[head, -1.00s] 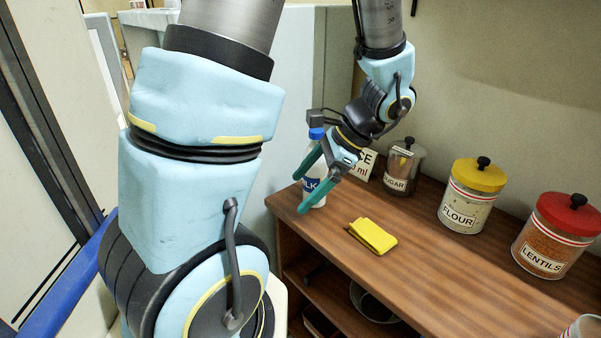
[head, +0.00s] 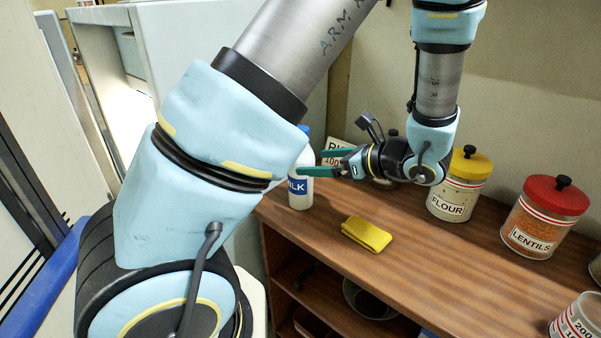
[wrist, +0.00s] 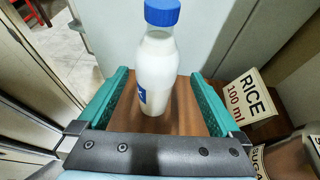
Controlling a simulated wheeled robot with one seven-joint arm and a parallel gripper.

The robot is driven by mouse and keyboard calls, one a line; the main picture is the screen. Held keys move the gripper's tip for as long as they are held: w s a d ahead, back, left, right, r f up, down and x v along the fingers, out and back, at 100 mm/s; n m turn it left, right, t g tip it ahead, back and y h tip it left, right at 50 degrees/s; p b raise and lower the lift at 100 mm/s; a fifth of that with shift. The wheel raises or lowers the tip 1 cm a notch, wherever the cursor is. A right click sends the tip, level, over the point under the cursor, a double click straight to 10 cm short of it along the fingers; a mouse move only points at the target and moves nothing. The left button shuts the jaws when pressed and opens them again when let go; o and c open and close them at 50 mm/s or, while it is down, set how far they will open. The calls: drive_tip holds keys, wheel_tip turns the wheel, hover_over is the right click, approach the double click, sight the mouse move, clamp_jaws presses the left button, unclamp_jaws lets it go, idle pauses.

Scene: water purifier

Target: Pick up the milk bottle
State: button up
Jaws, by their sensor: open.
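The milk bottle (head: 301,183) is white with a blue cap and a blue label. It stands upright near the left end of the wooden counter, partly hidden by my arm in the head view. In the wrist view the milk bottle (wrist: 157,70) stands ahead, between the lines of the two fingers. My gripper (head: 318,163) is open, with its green fingers pointing left at the bottle. In the wrist view my gripper (wrist: 160,90) has a finger on each side of the bottle, with gaps on both sides.
A rice container (wrist: 247,97) stands close to the right finger. A yellow cloth (head: 366,234) lies on the counter (head: 430,265). Flour (head: 458,185) and lentils (head: 544,217) jars stand along the back right. A grey-white panel (wrist: 215,35) rises behind the bottle.

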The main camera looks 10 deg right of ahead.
sight(301, 161)
drive_tip(key=x, duration=0.1)
drive_tip(key=p+x, duration=0.1)
drive_tip(key=x, duration=0.2)
drive_tip(key=shift+a+r+p, duration=0.2)
drive_tip(key=shift+a+p, duration=0.15)
drive_tip(key=shift+a, duration=0.05)
drive_tip(key=shift+w+a+f, duration=0.25)
drive_tip(key=shift+w, duration=0.05)
clamp_jaws()
idle(0.3)
